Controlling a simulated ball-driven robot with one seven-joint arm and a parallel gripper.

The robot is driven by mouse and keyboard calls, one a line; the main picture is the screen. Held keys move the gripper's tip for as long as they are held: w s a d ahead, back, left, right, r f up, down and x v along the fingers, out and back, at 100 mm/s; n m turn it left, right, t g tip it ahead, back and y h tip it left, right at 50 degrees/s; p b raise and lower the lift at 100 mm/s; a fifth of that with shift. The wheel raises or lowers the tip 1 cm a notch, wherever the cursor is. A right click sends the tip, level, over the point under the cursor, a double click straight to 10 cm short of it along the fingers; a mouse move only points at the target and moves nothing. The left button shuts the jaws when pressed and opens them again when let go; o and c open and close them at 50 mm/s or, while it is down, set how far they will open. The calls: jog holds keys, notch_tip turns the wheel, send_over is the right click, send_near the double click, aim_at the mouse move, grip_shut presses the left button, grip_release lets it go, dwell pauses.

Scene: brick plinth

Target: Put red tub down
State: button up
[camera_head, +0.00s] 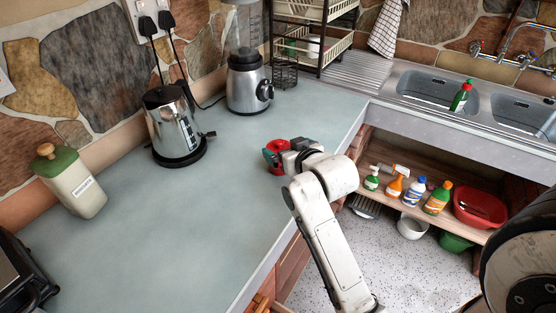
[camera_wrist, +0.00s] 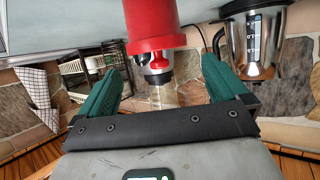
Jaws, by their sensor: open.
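The red tub (camera_head: 274,152) stands on the grey-green worktop (camera_head: 230,200), near its right-hand front edge. In the wrist view the tub (camera_wrist: 152,22) shows upside down at the top, just beyond my fingertips. My gripper (camera_head: 287,158) is beside the tub at worktop height, its jaws open. In the wrist view its two green fingers (camera_wrist: 164,66) are spread wide, with a clear gap between them and the tub. My wrist hides part of the tub in the head view.
A steel kettle (camera_head: 175,125), a blender (camera_head: 248,82) and a green-lidded canister (camera_head: 72,180) stand on the worktop. A dish rack (camera_head: 312,45) is at the back. Bottles and a red basin (camera_head: 480,206) sit on the shelf under the sink (camera_head: 440,90). The worktop's middle is clear.

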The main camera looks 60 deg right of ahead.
aim_at(280, 147)
jog(key=shift+f+p+x, duration=0.2)
jog(key=shift+p+x, duration=0.05)
jog(key=shift+x, duration=1.25)
jog(key=shift+f+p+x, duration=0.25)
jog(key=shift+x, duration=1.25)
jog(key=shift+s+a, duration=0.1)
jog(key=shift+s, duration=0.1)
jog(key=c, duration=1.3)
jog(key=shift+r, duration=0.1)
